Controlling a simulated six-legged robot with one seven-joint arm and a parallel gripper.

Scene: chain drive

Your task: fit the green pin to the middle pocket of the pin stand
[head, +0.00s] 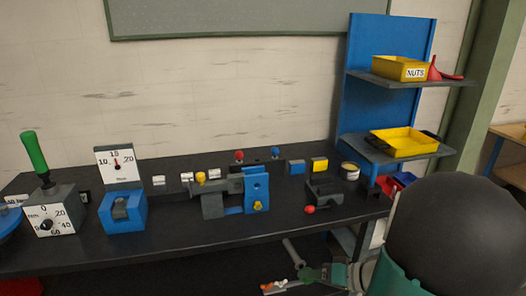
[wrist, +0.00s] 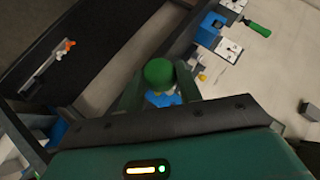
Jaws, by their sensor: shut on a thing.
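My gripper (wrist: 158,86) is shut on the green pin (wrist: 158,70), whose round green head shows between the two dark green fingers in the wrist view. The pin's lower part is hidden, and something blue and pale shows just below the head. In the head view, a red ball-headed pin (head: 239,155) and a blue ball-headed pin (head: 276,152) stand apart at the back of the bench, with a gap between them. They seem to sit in the low dark pin stand, whose pockets I cannot make out. I cannot make out the fingers or the green pin in the head view.
On the black bench (head: 150,248) stand a grey-and-blue vise-like fixture (head: 256,188), a blue gauge block (head: 122,212), and a dial box (head: 55,212) with a green lever (head: 34,152). A blue shelf rack (head: 375,80) with yellow trays rises at the right. The bench's front strip is clear.

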